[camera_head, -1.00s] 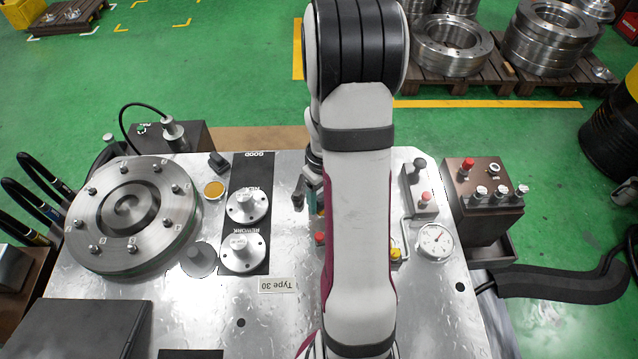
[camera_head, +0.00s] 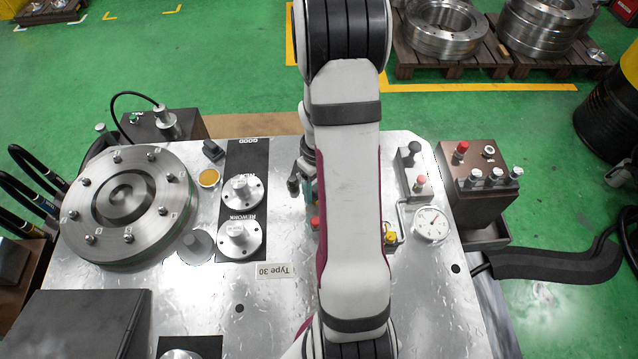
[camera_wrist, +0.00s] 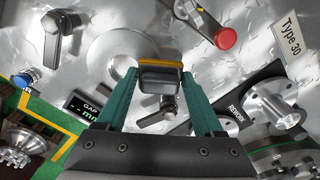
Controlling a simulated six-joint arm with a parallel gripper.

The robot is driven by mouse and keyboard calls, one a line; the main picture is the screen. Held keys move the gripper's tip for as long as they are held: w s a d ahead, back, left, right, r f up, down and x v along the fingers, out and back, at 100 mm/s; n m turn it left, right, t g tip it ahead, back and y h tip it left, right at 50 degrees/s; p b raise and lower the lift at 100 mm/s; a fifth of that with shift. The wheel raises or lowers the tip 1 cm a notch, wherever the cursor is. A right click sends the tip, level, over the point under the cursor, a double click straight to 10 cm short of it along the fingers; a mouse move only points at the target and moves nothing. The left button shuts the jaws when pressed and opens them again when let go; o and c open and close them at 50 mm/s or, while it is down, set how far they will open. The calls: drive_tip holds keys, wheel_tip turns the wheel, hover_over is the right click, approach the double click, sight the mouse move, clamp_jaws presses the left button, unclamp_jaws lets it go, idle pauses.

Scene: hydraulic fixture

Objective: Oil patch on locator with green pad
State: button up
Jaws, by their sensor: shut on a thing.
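My gripper (camera_wrist: 160,86) has teal fingers shut on a small dark block with an orange edge (camera_wrist: 162,68). I cannot make out a green pad face on this block. In the head view my gripper (camera_head: 311,188) is mostly hidden behind my arm. In the wrist view a shiny round disc (camera_wrist: 110,48) lies beyond the held block on the metal plate; I cannot tell whether it is the locator or whether oil is on it. A large round steel fixture (camera_head: 125,205) with several studs stands at the left of the plate in the head view.
Two flanged parts (camera_head: 242,193) (camera_head: 239,238) sit on a black strip; one also shows in the wrist view (camera_wrist: 275,107). An amber dish (camera_head: 209,178) is beside the strip. A dial gauge (camera_head: 431,224), a red-knobbed lever (camera_wrist: 225,38) and a black handle (camera_wrist: 62,38) stand around.

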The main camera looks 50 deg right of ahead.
drive_tip(key=shift+f, duration=0.75)
drive_tip(key=shift+s+d+r, duration=0.1)
drive_tip(key=shift+s+d, duration=2.4)
drive_tip(key=shift+f, duration=0.2)
clamp_jaws()
drive_tip(key=shift+w+a, duration=2.5)
drive_tip(key=shift+a, duration=0.05)
drive_tip(key=shift+r, duration=3)
drive_tip(key=shift+r, duration=0.1)
